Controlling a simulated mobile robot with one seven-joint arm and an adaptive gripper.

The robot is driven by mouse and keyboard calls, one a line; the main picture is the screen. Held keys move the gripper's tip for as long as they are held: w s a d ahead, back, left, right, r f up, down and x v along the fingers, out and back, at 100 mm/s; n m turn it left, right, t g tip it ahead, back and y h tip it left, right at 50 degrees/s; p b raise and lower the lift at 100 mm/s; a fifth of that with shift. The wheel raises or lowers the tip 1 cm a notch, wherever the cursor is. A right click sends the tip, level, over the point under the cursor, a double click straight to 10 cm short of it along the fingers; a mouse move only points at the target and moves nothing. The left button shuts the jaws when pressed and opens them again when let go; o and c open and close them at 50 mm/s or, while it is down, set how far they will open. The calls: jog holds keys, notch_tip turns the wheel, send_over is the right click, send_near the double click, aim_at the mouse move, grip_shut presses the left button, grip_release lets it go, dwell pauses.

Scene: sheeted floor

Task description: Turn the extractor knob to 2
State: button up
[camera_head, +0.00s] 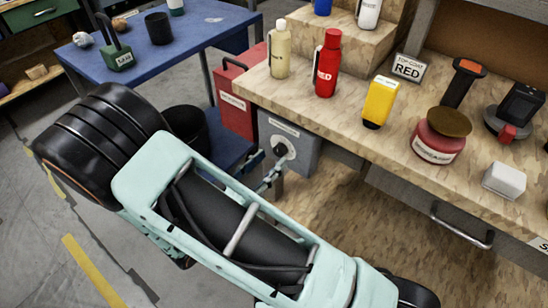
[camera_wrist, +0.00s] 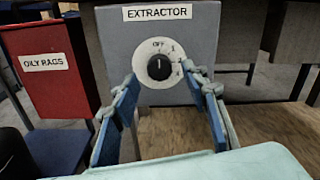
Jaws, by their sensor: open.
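The extractor is a grey box (camera_wrist: 205,30) labelled EXTRACTOR, under the workbench; it also shows in the head view (camera_head: 304,151). On its front is a white dial with OFF at the top and small numbers down the right side. The black round knob (camera_wrist: 158,67) sits at the dial's centre. Its white mark points about straight up, toward OFF. My gripper (camera_wrist: 160,76) is open and empty, with its blue-padded fingers on either side of the dial and the knob between them in the picture. I cannot tell whether they touch anything.
A red OILY RAGS bin (camera_wrist: 48,68) stands left of the extractor. The wooden workbench (camera_head: 345,112) above carries a red bottle (camera_head: 327,65), a cream bottle (camera_head: 279,52) and a yellow item (camera_head: 380,101). A blue table (camera_head: 190,35) stands at the back left.

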aim_at(280, 150)
jog(key=shift+x, duration=1.45)
jog(key=shift+c, duration=0.5)
grip_shut()
